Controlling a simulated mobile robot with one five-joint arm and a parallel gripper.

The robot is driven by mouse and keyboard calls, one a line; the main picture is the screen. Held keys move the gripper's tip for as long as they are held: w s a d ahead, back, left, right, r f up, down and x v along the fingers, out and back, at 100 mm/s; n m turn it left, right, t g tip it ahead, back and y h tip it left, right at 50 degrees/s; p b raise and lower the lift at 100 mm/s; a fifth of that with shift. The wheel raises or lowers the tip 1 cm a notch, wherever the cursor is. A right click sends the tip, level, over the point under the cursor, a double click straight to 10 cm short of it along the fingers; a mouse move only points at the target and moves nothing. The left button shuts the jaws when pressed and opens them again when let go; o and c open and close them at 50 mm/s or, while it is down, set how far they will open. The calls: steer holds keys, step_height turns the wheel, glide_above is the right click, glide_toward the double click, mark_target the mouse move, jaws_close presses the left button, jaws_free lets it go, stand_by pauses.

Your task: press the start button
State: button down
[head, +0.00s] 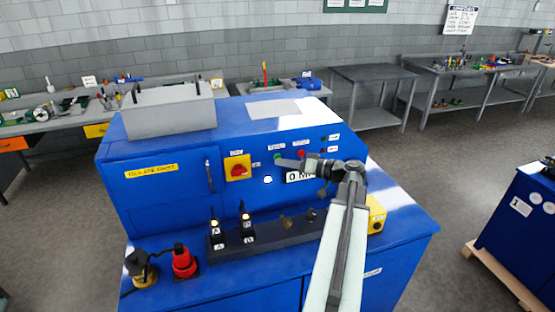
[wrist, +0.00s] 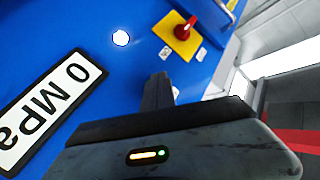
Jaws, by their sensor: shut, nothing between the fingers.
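The blue crimper machine (head: 140,212) stands in front of me. A green button (head: 277,156), likely the start button, sits on its upright panel under a small label too small to read. A red button (head: 302,154) is to its right. My gripper (head: 279,162) is shut and empty, its tip over the panel just at the green button's lower edge; I cannot tell whether it touches. In the wrist view my gripper (wrist: 158,88) points at the blue panel, and the green button is not visible, probably hidden behind the fingers.
A red rotary switch (head: 238,170) on a yellow plate, also in the wrist view (wrist: 183,31), is left of the gripper. A white lamp (head: 268,180) and the "0 MPa" display (wrist: 45,112) are close by. Dies stand on a dark rack (head: 268,238) below.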

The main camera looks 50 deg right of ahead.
steer(key=shift+w+d, duration=0.25)
steer(key=shift+w, duration=0.15)
stand_by(0.8)
steer(key=shift+s, duration=0.1)
steer(key=shift+s+a, duration=0.4)
steer(key=shift+s, duration=0.3)
steer(key=shift+s, duration=0.1)
steer(key=s, duration=0.1)
steer(key=s+a, duration=0.2)
steer(key=s, duration=0.1)
steer(key=shift+s+a, duration=0.1)
steer(key=shift+a, duration=0.15)
stand_by(0.8)
